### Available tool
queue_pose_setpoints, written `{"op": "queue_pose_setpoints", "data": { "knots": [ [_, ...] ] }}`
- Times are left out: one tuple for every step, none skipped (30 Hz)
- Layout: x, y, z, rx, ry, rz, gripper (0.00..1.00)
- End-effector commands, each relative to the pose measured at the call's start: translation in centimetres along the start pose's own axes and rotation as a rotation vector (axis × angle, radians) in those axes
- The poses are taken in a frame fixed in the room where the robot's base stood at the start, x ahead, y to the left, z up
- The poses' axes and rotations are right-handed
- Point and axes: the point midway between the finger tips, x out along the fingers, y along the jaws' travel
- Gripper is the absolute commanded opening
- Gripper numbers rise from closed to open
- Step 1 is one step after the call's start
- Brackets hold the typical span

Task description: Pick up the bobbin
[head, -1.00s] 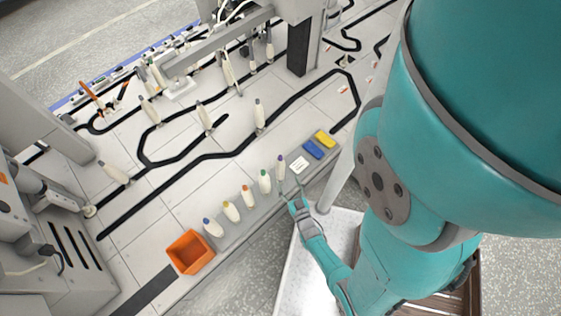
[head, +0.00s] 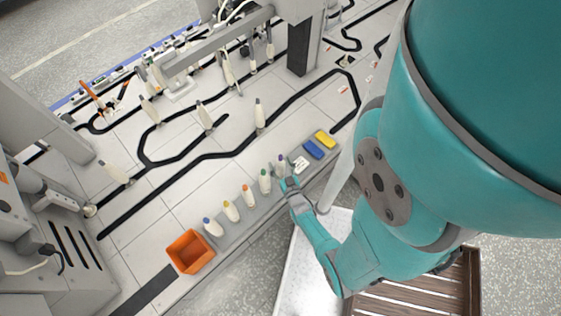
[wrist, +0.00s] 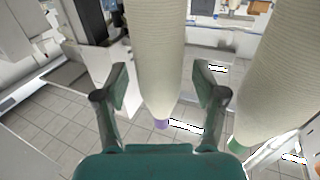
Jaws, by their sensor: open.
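A cream bobbin with a purple tip (head: 281,166) stands at the right end of the row of bobbins on the grey tray (head: 262,204). My gripper (head: 289,183) is at this bobbin, in front of it in the head view and hiding its lower part. In the wrist view my open gripper (wrist: 160,90) has one finger on each side of the purple-tipped bobbin (wrist: 160,60), with gaps visible on both sides. A green-tipped bobbin (head: 265,180) stands just left of it and also shows close to the right finger in the wrist view (wrist: 272,75).
Bobbins with orange (head: 248,195), yellow (head: 231,211) and blue (head: 212,227) tips stand further left. An orange box (head: 190,251) is at the tray's left end. Blue (head: 313,149) and yellow (head: 325,139) blocks lie at the right end. A slatted brown crate (head: 430,295) stands lower right.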

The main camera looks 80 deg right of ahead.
Motion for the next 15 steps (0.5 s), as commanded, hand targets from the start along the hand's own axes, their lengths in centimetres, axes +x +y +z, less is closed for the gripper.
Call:
{"op": "queue_pose_setpoints", "data": {
  "knots": [
    [-0.01,0.0,-0.01,0.0,0.0,0.0,0.7],
    [-0.01,0.0,-0.01,0.0,0.0,0.0,0.68],
    [-0.01,0.0,-0.02,0.0,0.0,0.0,0.58],
    [-0.01,0.0,-0.02,0.0,0.0,0.0,0.5],
    [-0.01,0.0,-0.02,0.0,0.0,0.0,0.43],
    [-0.01,0.0,-0.02,0.0,0.001,0.0,0.33],
    [-0.01,0.0,-0.02,0.0,0.001,0.0,0.25],
    [-0.01,0.0,-0.02,0.0,0.001,0.0,0.18],
    [-0.01,0.0,-0.02,0.0,0.001,0.0,0.08],
    [-0.01,0.0,-0.02,0.0,0.001,0.0,0.03],
    [0.0,0.0,-0.04,0.0,0.001,0.0,0.03],
    [0.0,0.0,-0.04,0.0,0.001,0.0,0.03],
    [0.0,0.0,-0.04,0.0,0.001,0.0,0.03],
    [0.0,0.0,-0.04,0.0,0.001,0.0,0.03],
    [0.0,0.0,-0.05,0.0,0.001,0.0,0.03]
  ]
}}
